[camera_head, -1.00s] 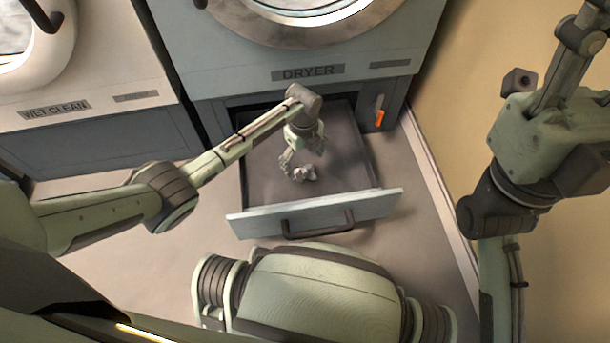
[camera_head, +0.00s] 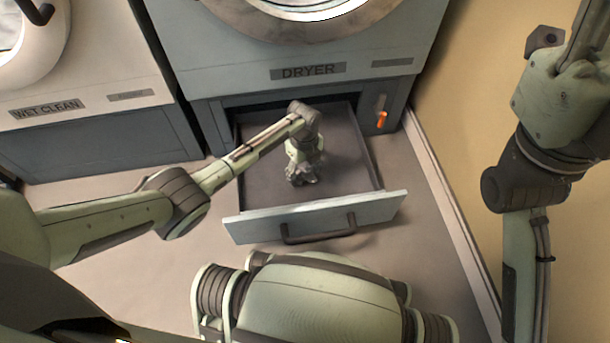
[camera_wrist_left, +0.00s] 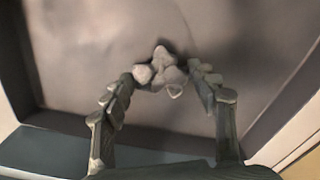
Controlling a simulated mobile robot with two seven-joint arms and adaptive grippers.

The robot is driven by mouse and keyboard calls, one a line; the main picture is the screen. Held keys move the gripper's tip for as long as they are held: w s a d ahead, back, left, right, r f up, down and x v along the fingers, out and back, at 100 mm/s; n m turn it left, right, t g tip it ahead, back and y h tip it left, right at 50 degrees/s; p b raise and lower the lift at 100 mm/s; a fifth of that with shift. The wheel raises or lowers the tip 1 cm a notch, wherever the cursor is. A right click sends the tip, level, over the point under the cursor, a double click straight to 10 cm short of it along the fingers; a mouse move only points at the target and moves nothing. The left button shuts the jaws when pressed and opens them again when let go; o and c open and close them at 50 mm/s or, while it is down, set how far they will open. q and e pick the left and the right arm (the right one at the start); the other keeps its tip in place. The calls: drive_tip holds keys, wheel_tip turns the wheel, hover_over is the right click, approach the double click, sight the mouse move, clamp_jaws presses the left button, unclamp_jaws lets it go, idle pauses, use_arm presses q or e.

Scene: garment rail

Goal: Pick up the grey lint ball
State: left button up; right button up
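The grey lint ball (camera_head: 303,179) is a lumpy pale clump on the floor of the pulled-out drawer (camera_head: 262,184) under the dryer. In the left wrist view the lint ball (camera_wrist_left: 163,72) lies between the fingertips of my left gripper (camera_wrist_left: 162,76). The left finger is close to its left lobe; a small gap shows on the right. In the head view my left gripper (camera_head: 304,178) points down into the drawer and partly covers the ball. The fingers are spread, and I see no firm grip.
The drawer front with its dark handle (camera_head: 320,233) faces me, and low side walls bound the drawer. The dryer (camera_head: 350,85) stands behind it. An orange-tipped lever (camera_head: 382,119) is right of the drawer. A wall (camera_head: 455,130) rises on the right.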

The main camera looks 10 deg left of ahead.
use_arm(q)
drive_tip(key=shift+c, duration=1.2)
